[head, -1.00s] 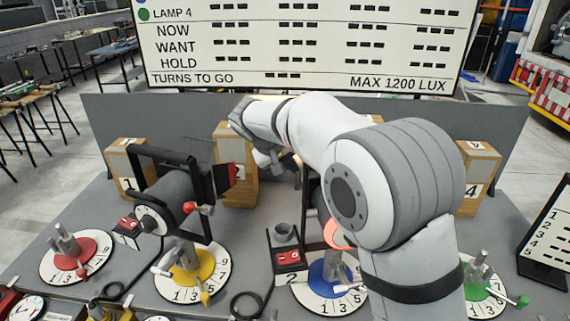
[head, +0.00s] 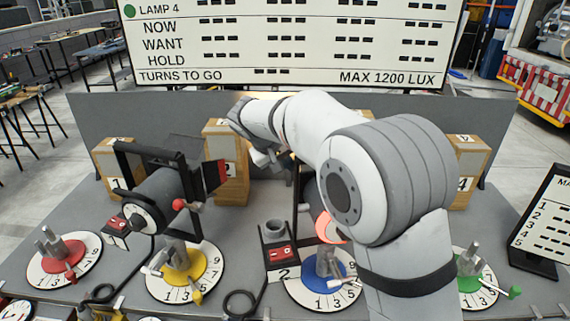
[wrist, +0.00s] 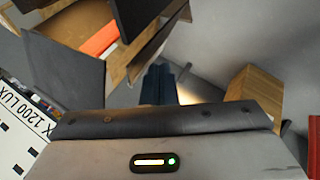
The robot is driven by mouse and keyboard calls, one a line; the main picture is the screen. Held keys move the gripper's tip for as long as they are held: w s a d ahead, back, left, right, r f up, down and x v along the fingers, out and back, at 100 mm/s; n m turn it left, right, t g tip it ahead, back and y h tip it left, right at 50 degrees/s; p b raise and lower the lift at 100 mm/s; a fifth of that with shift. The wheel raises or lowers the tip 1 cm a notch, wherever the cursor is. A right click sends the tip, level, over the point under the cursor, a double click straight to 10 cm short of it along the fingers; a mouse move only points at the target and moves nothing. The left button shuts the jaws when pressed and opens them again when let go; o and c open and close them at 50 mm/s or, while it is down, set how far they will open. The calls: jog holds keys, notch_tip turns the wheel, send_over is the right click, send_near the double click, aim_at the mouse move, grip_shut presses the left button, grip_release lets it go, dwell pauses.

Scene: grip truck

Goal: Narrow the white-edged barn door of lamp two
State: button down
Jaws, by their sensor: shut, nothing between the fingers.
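Lamp two is mostly hidden behind my arm in the head view. Its dark frame (head: 304,190) and a glowing orange-red ring (head: 327,228) show above the blue dial (head: 326,272). My gripper (head: 266,160) is beyond the lamp's frame, in front of the back panel. In the wrist view its fingers (wrist: 165,86) are together and empty. Dark barn door flaps (wrist: 65,75) and an orange-lined flap (wrist: 98,40) are close to the fingers, at upper left. I cannot tell which flap has the white edge, or whether the fingers touch one.
Lamp one (head: 165,195) stands at left with its flaps open. Numbered wooden boxes stand along the back panel (head: 120,112), one near my gripper (head: 228,185). A red-switched box (head: 282,255) sits in front of lamp two. A readout board (head: 290,45) is behind.

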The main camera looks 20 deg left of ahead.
jog(key=shift+w+d, duration=0.3)
jog(key=shift+w, duration=0.3)
dwell(0.5)
jog(key=shift+r, duration=0.1)
jog(key=p+v, duration=0.3)
jog(key=v, duration=0.5)
dwell(0.5)
